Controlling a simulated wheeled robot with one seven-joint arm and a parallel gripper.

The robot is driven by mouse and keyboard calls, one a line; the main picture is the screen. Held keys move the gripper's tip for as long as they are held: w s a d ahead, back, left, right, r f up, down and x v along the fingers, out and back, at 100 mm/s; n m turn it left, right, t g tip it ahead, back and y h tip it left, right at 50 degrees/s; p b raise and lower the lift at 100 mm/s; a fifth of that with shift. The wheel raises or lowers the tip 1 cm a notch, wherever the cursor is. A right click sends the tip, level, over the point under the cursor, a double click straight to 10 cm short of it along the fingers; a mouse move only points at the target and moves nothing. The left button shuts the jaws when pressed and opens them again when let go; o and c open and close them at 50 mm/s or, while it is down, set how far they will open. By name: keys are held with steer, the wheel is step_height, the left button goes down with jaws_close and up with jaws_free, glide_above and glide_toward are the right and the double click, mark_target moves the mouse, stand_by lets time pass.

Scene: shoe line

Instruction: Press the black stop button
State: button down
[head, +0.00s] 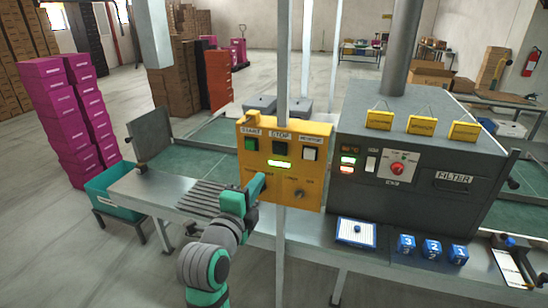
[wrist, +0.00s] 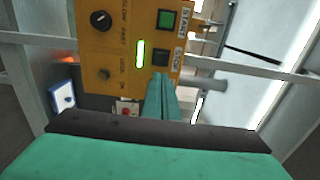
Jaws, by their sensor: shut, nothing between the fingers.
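The yellow control panel (head: 284,188) hangs on a post and carries the black stop button (head: 279,147) under a STOP label. The green start button (head: 251,144) is to its left and a white reverse button (head: 309,153) to its right. My gripper (head: 262,180) is in front of the panel's lower left part. In the wrist view the shut, empty fingers (wrist: 160,78) point at the panel, with their tips just beside the black stop button (wrist: 160,57). The green button (wrist: 166,20) is farther up. I cannot tell whether the tips touch the panel.
A grey machine (head: 405,150) with a red knob stands right of the panel. A white pad with a blue knob (head: 356,232) and blue numbered blocks (head: 432,249) lie on the metal bench. A teal bin (head: 112,190) and pink boxes (head: 70,120) are at left.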

mark_target(278, 151)
steer(key=x, duration=1.4)
